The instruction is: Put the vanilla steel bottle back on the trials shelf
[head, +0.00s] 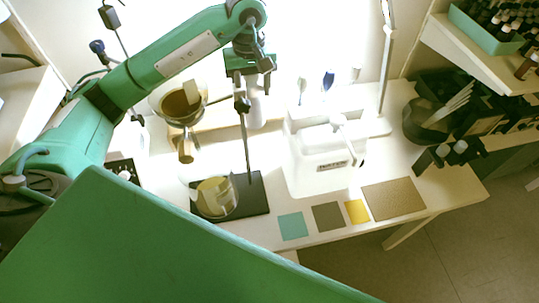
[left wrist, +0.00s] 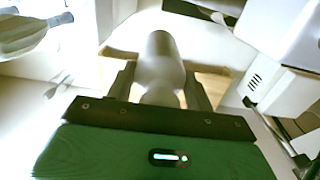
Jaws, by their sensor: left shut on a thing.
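My left gripper (head: 252,82) hangs down at the top middle of the head view and is shut on a pale steel bottle (head: 257,108). In the left wrist view the bottle (left wrist: 160,62) stands out between the two dark fingers. Its label is not readable. Behind it runs a low wooden board (left wrist: 112,68), which also shows in the head view (head: 222,122) at the back of the table. I cannot tell whether the bottle touches it. No label shows which shelf is the trials shelf. My right gripper is not in view.
A stand with a funnel (head: 183,103) and a glass beaker (head: 214,198) are left of the bottle. A white container (head: 322,160) stands to the right. Coloured mats (head: 327,216) lie in front. A shelf with a crate of dark bottles (head: 487,28) is at the upper right.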

